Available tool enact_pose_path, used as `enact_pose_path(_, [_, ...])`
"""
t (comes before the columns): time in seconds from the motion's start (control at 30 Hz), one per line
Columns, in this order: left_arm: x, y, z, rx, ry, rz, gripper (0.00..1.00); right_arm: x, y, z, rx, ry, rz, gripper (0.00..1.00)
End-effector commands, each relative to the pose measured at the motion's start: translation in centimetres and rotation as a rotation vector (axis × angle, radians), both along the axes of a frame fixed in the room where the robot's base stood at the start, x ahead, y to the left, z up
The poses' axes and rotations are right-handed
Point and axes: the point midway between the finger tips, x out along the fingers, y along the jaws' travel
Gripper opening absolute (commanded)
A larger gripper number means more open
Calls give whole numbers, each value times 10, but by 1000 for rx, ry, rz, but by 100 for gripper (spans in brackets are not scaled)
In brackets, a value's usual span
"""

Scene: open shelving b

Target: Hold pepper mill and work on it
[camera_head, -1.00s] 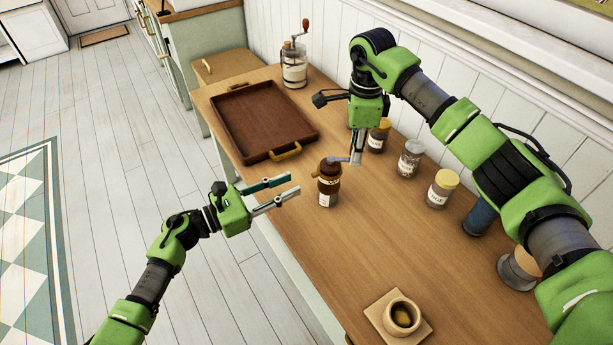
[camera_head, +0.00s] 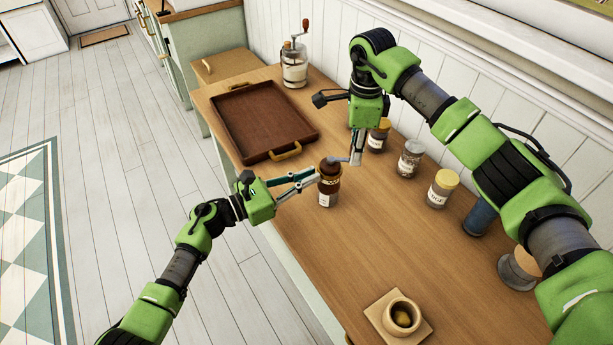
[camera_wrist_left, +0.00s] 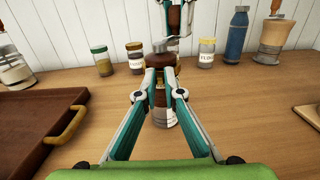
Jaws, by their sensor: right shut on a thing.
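The pepper mill (camera_head: 329,188) is a brown jar with a dark top and a metal crank (camera_head: 341,160), upright near the table's front edge. It also shows in the left wrist view (camera_wrist_left: 160,97), partly hidden by my fingers. My left gripper (camera_head: 316,179) has come in from the left with its fingers at the mill's body. In the left wrist view, its fingers (camera_wrist_left: 164,78) stand on either side of the mill, not visibly clamped. My right gripper (camera_head: 356,158) points down above the mill's right side and is shut on the crank's end.
A brown tray (camera_head: 226,98) with brass handles lies at the back left, and a glass grinder (camera_head: 294,65) stands behind it. Several jars, including a yellow-lidded one (camera_head: 441,189), line the wall. A cup (camera_head: 402,317) sits on a wooden coaster at the front.

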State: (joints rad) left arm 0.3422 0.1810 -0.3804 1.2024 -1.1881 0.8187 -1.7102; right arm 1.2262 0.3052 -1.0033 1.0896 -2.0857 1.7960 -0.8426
Motion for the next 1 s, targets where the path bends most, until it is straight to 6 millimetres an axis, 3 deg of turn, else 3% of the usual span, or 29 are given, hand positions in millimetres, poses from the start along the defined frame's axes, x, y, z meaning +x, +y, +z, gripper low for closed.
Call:
enact_pose_path(0.37, [-6, -4, -1, 2, 1, 81, 0, 0, 0, 0, 0, 0, 0, 0])
enact_pose_path(1.0, [-30, -28, -3, 3, 8, 594, 0, 0, 0, 1, 0, -1, 0, 0])
